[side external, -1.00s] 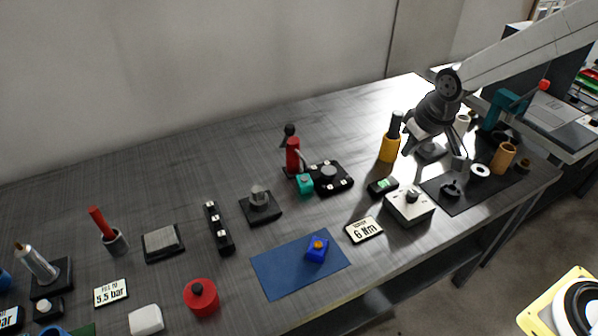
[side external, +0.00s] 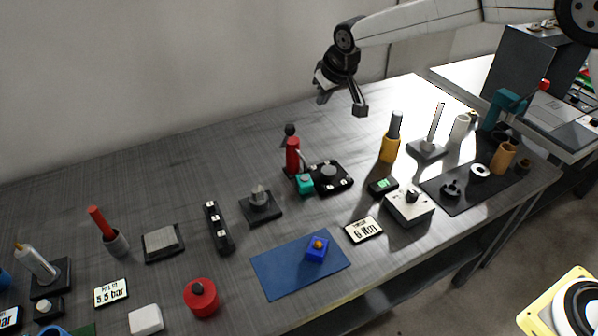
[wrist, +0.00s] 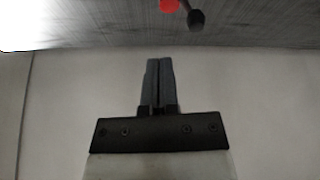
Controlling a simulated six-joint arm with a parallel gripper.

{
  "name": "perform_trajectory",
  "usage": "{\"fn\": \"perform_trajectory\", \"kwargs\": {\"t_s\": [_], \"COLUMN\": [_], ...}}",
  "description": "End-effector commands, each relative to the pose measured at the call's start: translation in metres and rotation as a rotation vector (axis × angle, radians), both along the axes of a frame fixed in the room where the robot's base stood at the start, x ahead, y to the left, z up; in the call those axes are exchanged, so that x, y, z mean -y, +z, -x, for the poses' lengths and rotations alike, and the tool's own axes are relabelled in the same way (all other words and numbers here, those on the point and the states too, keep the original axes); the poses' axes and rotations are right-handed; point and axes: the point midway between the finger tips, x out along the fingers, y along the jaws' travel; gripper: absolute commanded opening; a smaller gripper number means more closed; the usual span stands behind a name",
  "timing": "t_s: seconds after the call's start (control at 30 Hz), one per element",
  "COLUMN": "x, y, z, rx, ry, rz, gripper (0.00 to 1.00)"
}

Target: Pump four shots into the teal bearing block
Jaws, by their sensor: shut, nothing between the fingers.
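The teal bearing block (side external: 305,185) sits on the table at the middle, in front of the red pump (side external: 293,158). The pump stands upright, with a black knob (side external: 290,130) on top and a thin pale spout or lever reaching down toward the block. I cannot tell whether it touches the block. My gripper (side external: 360,109) is in the air, above and to the right of the pump, well clear of it. In the wrist view its fingers (wrist: 158,66) are together and empty. The red pump top (wrist: 169,5) and black knob (wrist: 196,20) show at that view's upper edge.
A black base with a round knob (side external: 329,175) stands right beside the teal block. A blue block (side external: 317,249) lies on a blue mat (side external: 277,276) in front. A yellow holder (side external: 389,149) and a grey box (side external: 408,211) stand to the right. The table behind the pump is clear.

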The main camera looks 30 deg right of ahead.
Motion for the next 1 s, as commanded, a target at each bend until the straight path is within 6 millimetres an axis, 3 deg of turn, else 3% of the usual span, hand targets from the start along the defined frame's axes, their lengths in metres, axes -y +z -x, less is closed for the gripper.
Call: {"fn": "perform_trajectory", "kwargs": {"t_s": [0.43, 0.63, 1.0], "x": [-0.049, -0.060, -0.062], "y": [0.009, 0.010, 0.011], "z": [-0.053, -0.062, -0.063], "rx": [0.062, 0.075, 0.079], "ry": [0.033, 0.039, 0.041], "rz": [-0.004, -0.006, -0.006], "gripper": [0.00, 0.00, 0.00]}}
